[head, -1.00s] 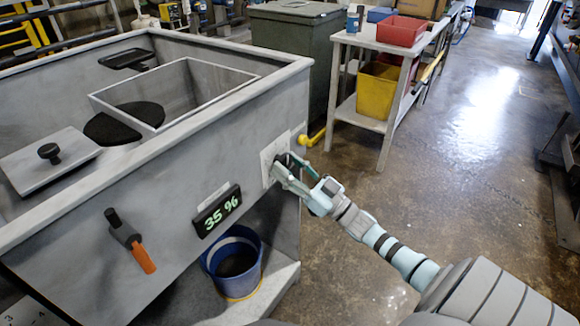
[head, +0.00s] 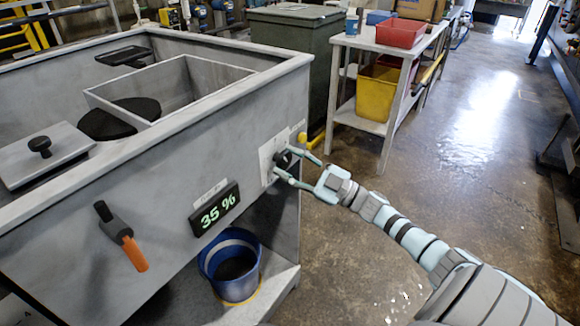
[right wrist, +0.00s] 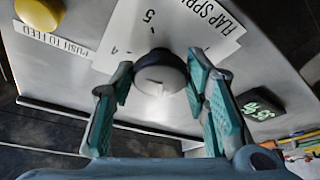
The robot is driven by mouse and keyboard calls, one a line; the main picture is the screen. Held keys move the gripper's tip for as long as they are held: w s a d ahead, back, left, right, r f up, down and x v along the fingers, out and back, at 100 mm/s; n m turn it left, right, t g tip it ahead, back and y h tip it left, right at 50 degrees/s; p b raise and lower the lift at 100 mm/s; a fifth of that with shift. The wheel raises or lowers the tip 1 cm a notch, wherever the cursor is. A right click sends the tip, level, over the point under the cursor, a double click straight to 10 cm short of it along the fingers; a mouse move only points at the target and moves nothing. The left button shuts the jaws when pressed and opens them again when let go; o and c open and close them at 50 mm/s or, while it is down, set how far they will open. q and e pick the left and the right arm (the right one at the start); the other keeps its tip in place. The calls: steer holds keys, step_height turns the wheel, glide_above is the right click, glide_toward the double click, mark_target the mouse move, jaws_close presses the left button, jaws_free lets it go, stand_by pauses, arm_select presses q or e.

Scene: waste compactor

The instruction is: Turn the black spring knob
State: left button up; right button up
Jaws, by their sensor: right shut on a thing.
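In the head view the knob (head: 282,161) is small and dark on the compactor's front panel. My right gripper (head: 288,165) is at the panel with a finger on each side of the knob. In the right wrist view my right gripper (right wrist: 160,82) is shut on the knob. My left gripper is not in view.
A yellow button (right wrist: 40,12) labelled "PUSH TO FEED" is close to the knob. A 35 % display (head: 215,209) and an orange-tipped lever (head: 122,236) are left of it. A blue bucket (head: 232,266) stands below. The floor to the right is clear.

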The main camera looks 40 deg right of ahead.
steer(key=shift+n+g+y, duration=0.4)
steer(key=shift+n+g, duration=0.1)
steer(key=shift+n, duration=0.9)
steer(key=o, duration=1.1)
steer(key=shift+o, duration=0.2)
steer(key=shift+d, duration=0.1)
steer(key=v, duration=1.2)
